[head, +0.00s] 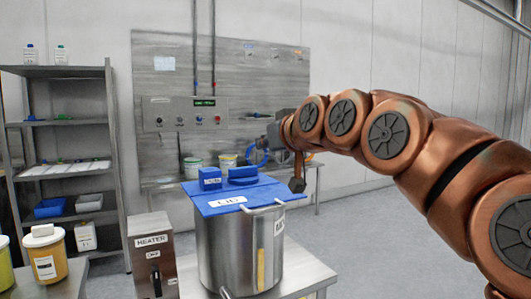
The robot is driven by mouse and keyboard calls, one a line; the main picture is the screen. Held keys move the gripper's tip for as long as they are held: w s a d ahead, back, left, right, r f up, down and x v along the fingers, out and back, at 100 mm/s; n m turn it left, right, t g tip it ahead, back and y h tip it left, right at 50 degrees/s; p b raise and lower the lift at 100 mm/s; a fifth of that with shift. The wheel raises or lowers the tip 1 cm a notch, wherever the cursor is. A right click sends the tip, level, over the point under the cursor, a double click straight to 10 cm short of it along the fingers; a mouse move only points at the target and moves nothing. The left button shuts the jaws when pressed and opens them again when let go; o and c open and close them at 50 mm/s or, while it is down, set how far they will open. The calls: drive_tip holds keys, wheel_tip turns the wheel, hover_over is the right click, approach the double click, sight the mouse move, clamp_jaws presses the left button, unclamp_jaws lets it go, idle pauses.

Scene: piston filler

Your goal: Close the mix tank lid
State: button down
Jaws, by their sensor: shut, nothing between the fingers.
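The mix tank (240,245) is a large steel pot on a metal table. Its blue lid (255,193), with a white label reading LID, lies roughly flat across the tank's top. Blue blocks stand on the back part of the lid. I cannot tell whether the lid sits fully on the rim. My gripper (297,186) is shut and empty, pointing down by the right edge of the lid. I cannot tell whether it touches the lid. My copper-coloured arm reaches in from the right.
A heater box (153,255) marked OFF stands left of the tank. A control panel (185,113) is behind. A shelf (65,135) with trays and bottles is at left. A yellow container (46,264) stands at lower left. Open floor lies to the right.

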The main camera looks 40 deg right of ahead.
wheel_tip(320, 180, up, 7)
drive_tip(key=shift+r, duration=0.15)
idle(0.4)
